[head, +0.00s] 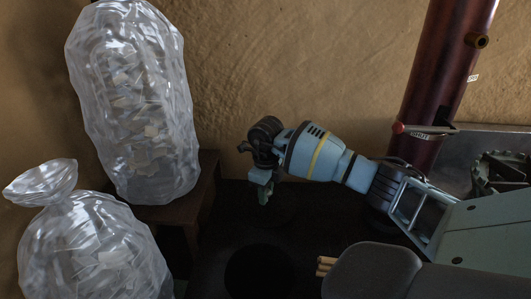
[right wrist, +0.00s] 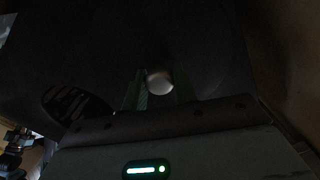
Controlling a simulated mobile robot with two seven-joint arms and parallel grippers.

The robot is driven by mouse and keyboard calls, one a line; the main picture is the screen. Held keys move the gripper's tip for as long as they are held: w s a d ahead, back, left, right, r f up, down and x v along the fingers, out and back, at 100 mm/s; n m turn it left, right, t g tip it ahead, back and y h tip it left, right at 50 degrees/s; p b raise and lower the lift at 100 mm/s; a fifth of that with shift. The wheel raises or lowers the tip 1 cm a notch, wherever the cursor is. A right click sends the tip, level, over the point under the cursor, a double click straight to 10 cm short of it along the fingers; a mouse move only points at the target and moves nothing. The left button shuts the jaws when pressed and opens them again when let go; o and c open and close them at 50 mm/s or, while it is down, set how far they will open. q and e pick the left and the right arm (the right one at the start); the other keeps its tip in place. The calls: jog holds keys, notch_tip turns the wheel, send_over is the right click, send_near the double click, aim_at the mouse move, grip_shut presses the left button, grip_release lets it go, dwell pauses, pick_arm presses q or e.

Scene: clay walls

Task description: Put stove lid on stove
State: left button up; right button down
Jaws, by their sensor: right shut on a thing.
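The stove (head: 215,250) is a dark, nearly black flat top below the clay wall in the head view. A round black opening (head: 258,272) shows in it near the bottom edge. My right gripper (head: 265,194) reaches in from the right and points down over the stove. In the right wrist view its fingers (right wrist: 159,92) are shut on the pale round knob of the stove lid (right wrist: 159,80). The dark lid (right wrist: 200,40) spreads around the knob. It is too dark to tell whether the lid touches the stove. My left gripper is not in view.
Two clear plastic bags (head: 140,110) (head: 95,255) of pale pieces stand at the left, the taller on a dark block. A dark red pipe (head: 440,80) rises at the right. A slotted round grate (right wrist: 75,105) shows at the left of the right wrist view.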

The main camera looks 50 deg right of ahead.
jog(key=shift+f, duration=0.1)
jog(key=c, duration=1.1)
grip_release()
jog(key=shift+r, duration=3.85)
